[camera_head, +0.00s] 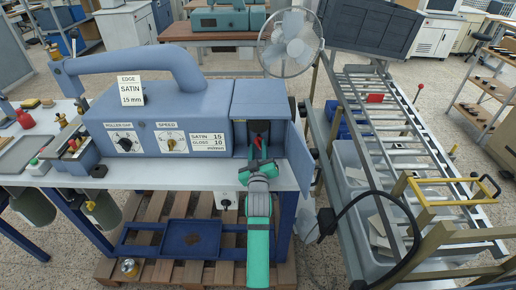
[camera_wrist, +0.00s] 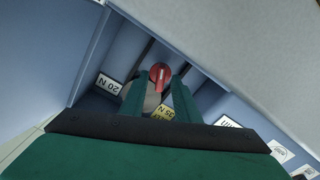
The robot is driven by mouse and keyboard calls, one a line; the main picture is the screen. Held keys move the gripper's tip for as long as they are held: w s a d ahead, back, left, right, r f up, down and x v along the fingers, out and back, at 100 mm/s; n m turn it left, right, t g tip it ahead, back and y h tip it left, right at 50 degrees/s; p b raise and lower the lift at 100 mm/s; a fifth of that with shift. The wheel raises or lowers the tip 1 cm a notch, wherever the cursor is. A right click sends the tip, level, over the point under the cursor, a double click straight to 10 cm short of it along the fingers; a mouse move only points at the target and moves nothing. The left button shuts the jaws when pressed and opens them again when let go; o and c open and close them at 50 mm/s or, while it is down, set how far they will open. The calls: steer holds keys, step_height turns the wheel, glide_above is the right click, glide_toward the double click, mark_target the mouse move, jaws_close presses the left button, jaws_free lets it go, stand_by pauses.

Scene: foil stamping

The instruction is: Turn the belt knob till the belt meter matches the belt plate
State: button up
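The red belt knob (camera_wrist: 160,73) has a pale pointer line and shows between my fingertips in the wrist view. My gripper (camera_wrist: 160,86) has green fingers, one on each side of the knob; whether they press on it is unclear. A round grey disc (camera_wrist: 152,98), perhaps the belt meter, lies partly hidden behind the fingers. A white label (camera_wrist: 109,84) reads 20 N and a yellow label (camera_wrist: 163,113) reads 25 N. In the head view my gripper (camera_head: 258,164) reaches into the machine's right bay, and the knob is hard to make out.
The blue machine (camera_head: 105,109) carries roller gap and speed dials and a satin/gloss plate (camera_head: 208,141). An open blue door panel (camera_head: 300,160) stands close on my arm's right. A fan (camera_head: 291,42) and a roller conveyor (camera_head: 395,130) are behind and right.

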steer(key=shift+w, duration=0.3)
jaws_close()
steer(key=shift+m, duration=0.3)
steer(key=m, duration=0.4)
steer(key=shift+m, duration=0.3)
steer(key=m, duration=0.4)
steer(key=shift+d, duration=0.15)
steer(key=shift+d+m, duration=0.1)
steer(key=shift+m, duration=1.1)
steer(key=shift+f, duration=0.1)
